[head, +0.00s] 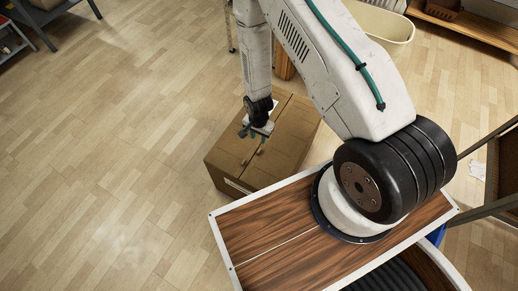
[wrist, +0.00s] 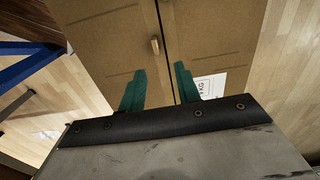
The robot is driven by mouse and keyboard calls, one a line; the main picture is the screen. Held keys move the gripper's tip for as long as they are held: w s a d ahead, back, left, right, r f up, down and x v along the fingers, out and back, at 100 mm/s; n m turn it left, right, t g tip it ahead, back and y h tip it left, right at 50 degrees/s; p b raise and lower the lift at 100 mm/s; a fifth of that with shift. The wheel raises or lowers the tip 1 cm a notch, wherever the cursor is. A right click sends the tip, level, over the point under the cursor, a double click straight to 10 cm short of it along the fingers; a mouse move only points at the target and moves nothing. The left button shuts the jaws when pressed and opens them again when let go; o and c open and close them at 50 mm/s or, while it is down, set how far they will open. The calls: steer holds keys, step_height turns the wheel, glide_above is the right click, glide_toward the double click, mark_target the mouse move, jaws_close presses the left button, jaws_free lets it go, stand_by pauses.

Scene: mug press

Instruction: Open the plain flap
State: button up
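A closed brown cardboard box (head: 225,163) stands on the floor in the head view, below my gripper (head: 254,134). In the wrist view a dark seam splits its top into two flaps. The plain flap (wrist: 105,50) is on the left and carries a small tan tab (wrist: 155,45) near the seam. The other flap (wrist: 215,40) is on the right and bears a white printed label (wrist: 211,86). Both flaps look flat. My gripper (wrist: 160,82) also shows in the wrist view, its green fingers apart and empty, one each side of the seam, with the tab beyond them.
A wood-topped platform with a white rim (head: 262,220) lies in front of the box in the head view. A cream tub (head: 385,25) and a wooden shelf (head: 470,28) stand at the back right. The floor (head: 110,150) left of the box is clear.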

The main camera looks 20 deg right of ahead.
mark_target(259, 150)
steer(key=f, duration=0.6)
steer(key=s+f, duration=0.1)
steer(key=f, duration=0.2)
steer(key=shift+f, duration=0.2)
jaws_close()
